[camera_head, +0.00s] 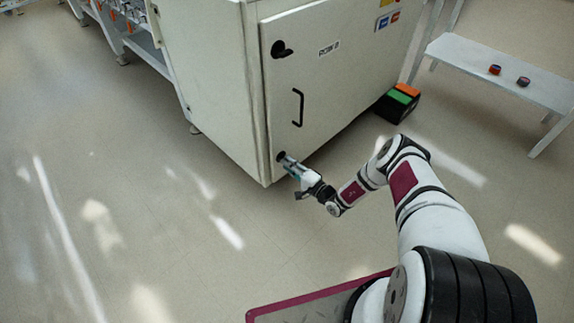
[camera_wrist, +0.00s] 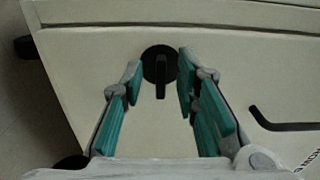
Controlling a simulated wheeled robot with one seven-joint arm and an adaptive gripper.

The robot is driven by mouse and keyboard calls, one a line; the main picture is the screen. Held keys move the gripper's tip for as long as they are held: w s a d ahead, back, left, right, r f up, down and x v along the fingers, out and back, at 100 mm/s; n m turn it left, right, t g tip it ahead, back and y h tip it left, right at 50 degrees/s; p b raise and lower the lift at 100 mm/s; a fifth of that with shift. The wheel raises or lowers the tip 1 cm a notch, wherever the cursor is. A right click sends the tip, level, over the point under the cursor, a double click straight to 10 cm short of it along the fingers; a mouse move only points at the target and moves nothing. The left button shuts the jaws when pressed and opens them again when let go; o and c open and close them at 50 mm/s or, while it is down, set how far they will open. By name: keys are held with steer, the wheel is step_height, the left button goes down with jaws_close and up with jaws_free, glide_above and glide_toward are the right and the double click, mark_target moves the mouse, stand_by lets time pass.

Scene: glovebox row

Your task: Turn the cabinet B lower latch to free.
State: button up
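The cabinet (camera_head: 335,80) is a cream box with a closed door. Its lower latch (camera_wrist: 160,68) is a black round disc with a short lever; in the wrist view the lever points down the picture, toward my palm. In the head view my gripper (camera_head: 286,160) is at the door's lower left corner and mostly hides this latch. In the wrist view my gripper (camera_wrist: 160,75) is open, with its grey-tipped teal fingers on either side of the latch. The lever stands between them with visible gaps; contact with the disc's rim cannot be told.
The upper latch (camera_head: 281,49) and a black bar handle (camera_head: 298,107) are higher on the door. A black box with green and orange parts (camera_head: 398,102) sits on the floor by the cabinet. A white bench (camera_head: 500,75) stands at right. The floor at left is clear.

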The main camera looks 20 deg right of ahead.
steer(key=v, duration=1.1)
